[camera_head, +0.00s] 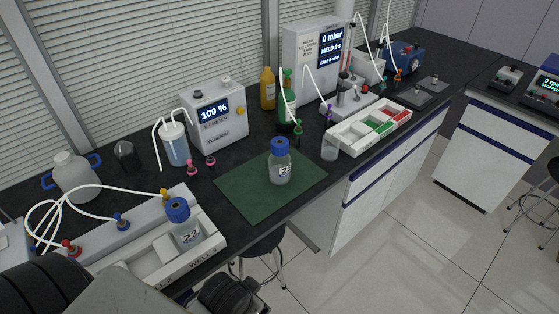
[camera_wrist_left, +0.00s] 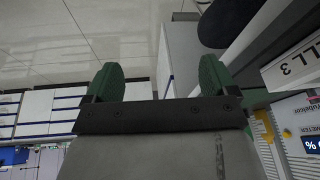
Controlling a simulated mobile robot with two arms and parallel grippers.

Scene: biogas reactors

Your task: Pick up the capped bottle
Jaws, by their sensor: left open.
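A clear bottle with a blue cap (camera_head: 280,163) stands upright on a dark green mat (camera_head: 234,197) near the front edge of the bench. A second blue-capped bottle (camera_head: 185,228), labelled 22, stands in the white well rack (camera_head: 203,251) at the lower left. My left gripper (camera_wrist_left: 159,82) shows in the left wrist view with its two green fingers wide apart and nothing between them. Its fingers cannot be made out in the head view, where parts of my arm fill the lower left. My right gripper is not in view.
White tubes run to coloured fittings along the rack. A 100 % display box (camera_head: 217,118), a tubed beaker (camera_head: 174,145), a green bottle (camera_head: 287,110) and an orange bottle (camera_head: 268,89) stand behind the mat. A white tray (camera_head: 349,137) lies right of it. A stool (camera_head: 262,247) stands below.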

